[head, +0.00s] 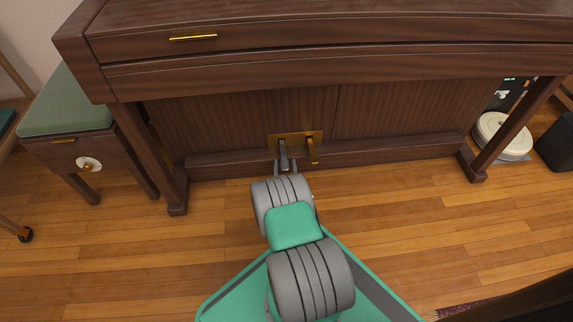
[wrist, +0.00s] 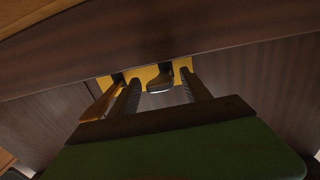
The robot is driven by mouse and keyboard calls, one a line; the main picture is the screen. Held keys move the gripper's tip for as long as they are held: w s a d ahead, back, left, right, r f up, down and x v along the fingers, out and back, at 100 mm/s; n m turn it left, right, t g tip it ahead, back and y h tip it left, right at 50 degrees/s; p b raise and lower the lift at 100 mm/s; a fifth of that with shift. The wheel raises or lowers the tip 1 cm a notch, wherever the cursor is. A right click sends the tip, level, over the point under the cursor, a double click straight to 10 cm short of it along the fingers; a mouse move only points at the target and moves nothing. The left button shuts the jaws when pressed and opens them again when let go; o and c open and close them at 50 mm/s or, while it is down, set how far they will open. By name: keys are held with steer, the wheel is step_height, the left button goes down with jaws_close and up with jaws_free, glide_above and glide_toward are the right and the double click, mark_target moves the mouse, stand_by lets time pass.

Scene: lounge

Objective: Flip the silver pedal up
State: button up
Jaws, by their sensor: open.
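The silver pedal (head: 283,152) sticks out of a brass plate (head: 291,138) low on the piano's front panel. In the wrist view the silver pedal (wrist: 160,84) shows between my two fingers, with its rounded end towards me. The gold pedal (head: 312,150) is just right of it in the head view; in the wrist view the gold pedal (wrist: 98,106) lies outside the left finger. My gripper (head: 286,166) is open, with its fingertips near the silver pedal. Whether they touch it I cannot tell.
The piano's dark wooden body (head: 330,60) overhangs the pedals, with a leg on each side. A green-topped stool (head: 70,105) stands at the left. A white round device (head: 502,138) sits on the floor at the right. The wooden floor in front is largely clear.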

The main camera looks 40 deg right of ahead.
steer(key=shift+w+d, duration=0.35)
steer(key=shift+w, duration=0.25)
steer(key=shift+c, duration=0.4)
jaws_close()
stand_by(0.6)
